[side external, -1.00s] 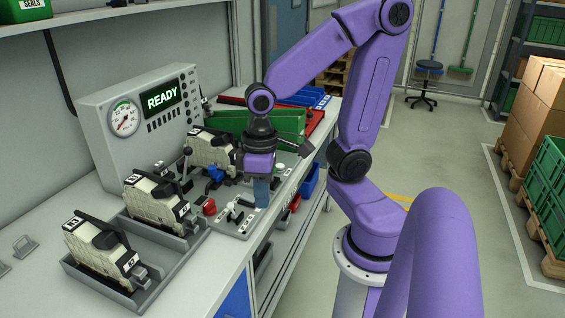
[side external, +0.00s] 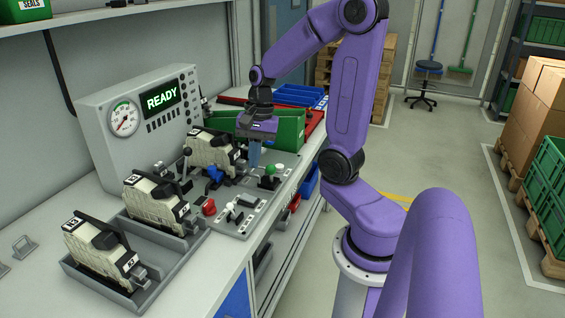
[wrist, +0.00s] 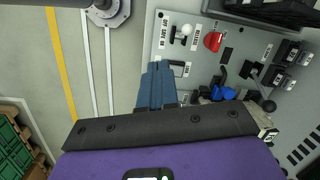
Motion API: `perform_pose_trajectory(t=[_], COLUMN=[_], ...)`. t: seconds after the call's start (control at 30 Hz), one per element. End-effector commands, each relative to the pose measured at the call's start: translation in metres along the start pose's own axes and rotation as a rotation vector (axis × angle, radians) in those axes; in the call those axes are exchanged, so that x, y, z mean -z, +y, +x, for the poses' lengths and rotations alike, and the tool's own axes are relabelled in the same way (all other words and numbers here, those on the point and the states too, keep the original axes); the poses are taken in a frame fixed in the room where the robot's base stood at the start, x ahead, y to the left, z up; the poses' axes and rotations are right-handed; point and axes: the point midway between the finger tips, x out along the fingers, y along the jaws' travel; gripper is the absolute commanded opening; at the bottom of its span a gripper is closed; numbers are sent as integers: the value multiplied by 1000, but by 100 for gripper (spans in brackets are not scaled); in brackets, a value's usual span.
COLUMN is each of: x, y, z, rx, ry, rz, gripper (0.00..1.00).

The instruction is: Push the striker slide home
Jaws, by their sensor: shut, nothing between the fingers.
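The control panel (side external: 228,224) lies on the bench below the mounted cream breaker unit (side external: 212,148). It carries a red knob (side external: 209,207), a white T-handle (side external: 232,214), a small grey block (side external: 248,200) and a green knob (side external: 270,170). A blue part (side external: 215,174) sits at the unit's front. I cannot tell which of these is the striker slide. My gripper (side external: 254,165) is shut and empty, pointing down above the panel's far part, beside the unit. In the wrist view its blue-grey fingers (wrist: 157,66) hide part of the panel, left of the blue part (wrist: 218,93).
Two more cream units (side external: 156,200) (side external: 100,248) stand in grey trays nearer the camera. The tester (side external: 142,110) behind reads READY. A green bin (side external: 287,128) stands close behind my gripper. The bench front edge and floor lie to the right.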

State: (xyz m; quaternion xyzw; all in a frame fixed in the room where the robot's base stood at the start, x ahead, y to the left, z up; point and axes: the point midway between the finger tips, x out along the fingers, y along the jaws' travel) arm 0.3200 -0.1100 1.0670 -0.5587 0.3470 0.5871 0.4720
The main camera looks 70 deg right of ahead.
Motion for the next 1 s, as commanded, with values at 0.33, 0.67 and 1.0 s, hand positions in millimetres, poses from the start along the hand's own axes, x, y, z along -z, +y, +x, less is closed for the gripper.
perform_pose_trajectory(t=[0.33, 0.67, 1.0], x=[57, 103, 136], y=[22, 59, 108], z=[-9, -18, -27], rx=[71, 152, 243], ry=[3, -1, -13], rz=[536, 1037, 1504], gripper=[0, 0, 0])
